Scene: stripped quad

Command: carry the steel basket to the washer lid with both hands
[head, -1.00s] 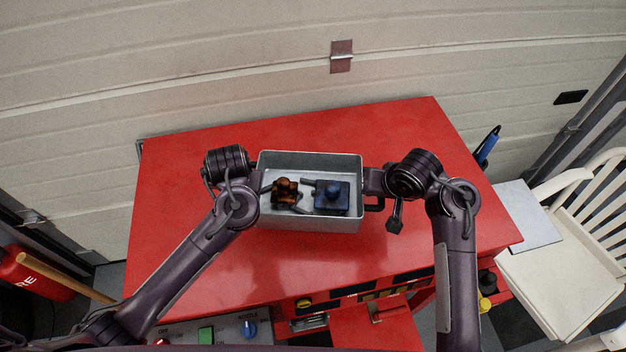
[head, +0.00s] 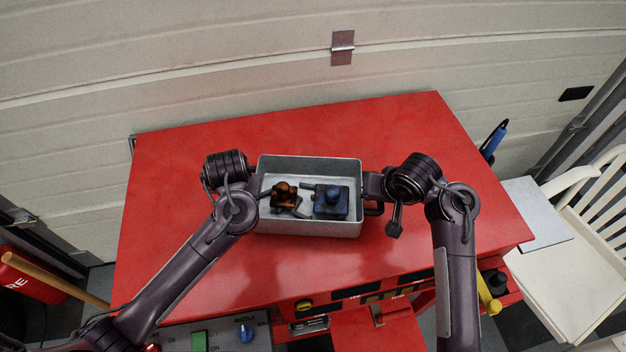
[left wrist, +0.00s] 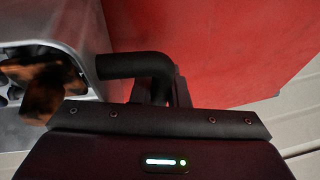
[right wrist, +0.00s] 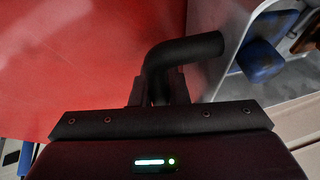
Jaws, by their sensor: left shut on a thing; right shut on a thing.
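The steel basket (head: 310,229) is a grey open box, level, in the middle of the head view over a flat red top (head: 200,275) that looks like the washer lid. I cannot tell whether its base touches the red surface. It holds an orange-brown part (head: 284,193) and a blue part (head: 331,198). My left gripper (head: 257,187) is shut on the basket's left black handle (left wrist: 135,66). My right gripper (head: 373,187) is shut on its right black handle (right wrist: 185,49). The fingertips are largely hidden in the wrist views.
A control panel (head: 222,336) with a green button and blue knob is at the front left. A white chair (head: 560,285) stands to the right. A pale panelled wall (head: 220,70) is behind the red top. Red surface is clear around the basket.

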